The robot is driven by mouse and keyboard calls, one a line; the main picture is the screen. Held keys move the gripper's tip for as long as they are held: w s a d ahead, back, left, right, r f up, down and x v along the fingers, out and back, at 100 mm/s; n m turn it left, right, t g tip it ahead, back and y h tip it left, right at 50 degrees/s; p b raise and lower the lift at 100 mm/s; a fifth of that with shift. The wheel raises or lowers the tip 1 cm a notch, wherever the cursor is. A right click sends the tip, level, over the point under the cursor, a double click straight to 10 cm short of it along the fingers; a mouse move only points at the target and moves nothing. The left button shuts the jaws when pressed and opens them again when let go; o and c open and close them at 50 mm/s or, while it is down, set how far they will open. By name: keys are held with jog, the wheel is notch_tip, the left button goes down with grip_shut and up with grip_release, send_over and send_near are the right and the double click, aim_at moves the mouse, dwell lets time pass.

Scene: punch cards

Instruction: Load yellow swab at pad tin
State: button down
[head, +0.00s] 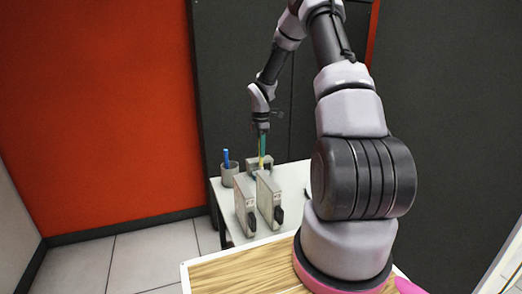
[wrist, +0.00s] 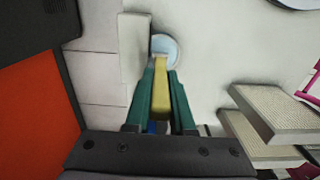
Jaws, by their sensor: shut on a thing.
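The yellow swab (wrist: 158,100) is held between the teal fingers of my gripper (wrist: 160,78) in the wrist view. In the head view my gripper (head: 262,143) points down over the white table, with a thin yellow piece of the swab (head: 261,160) below it. A round, pale blue pad tin (wrist: 166,47) lies just beyond the fingertips in the wrist view, and the swab's far end overlaps its near edge in the picture. I cannot tell whether the swab touches it. In the head view the tin is mostly hidden.
A grey cup (head: 229,175) with a blue pen (head: 226,158) stands left on the white table (head: 227,208). Two upright grey holders (head: 245,207) (head: 270,202) stand in front of my gripper. A pale block (wrist: 133,55) lies left of the tin in the wrist view.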

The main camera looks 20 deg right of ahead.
jog(key=shift+f, duration=0.55)
dwell(1.2)
jog(key=shift+r, duration=0.1)
jog(key=shift+r, duration=3.45)
jog(key=shift+s+a+f+m, duration=0.3)
jog(key=shift+s+f+m, duration=0.05)
jog(key=shift+m, duration=0.45)
jog(key=s+a+f+m, duration=0.5)
jog(key=s+m, duration=0.3)
jog(key=m, duration=0.8)
jog(key=shift+a+f, duration=0.35)
jog(key=shift+a, duration=0.2)
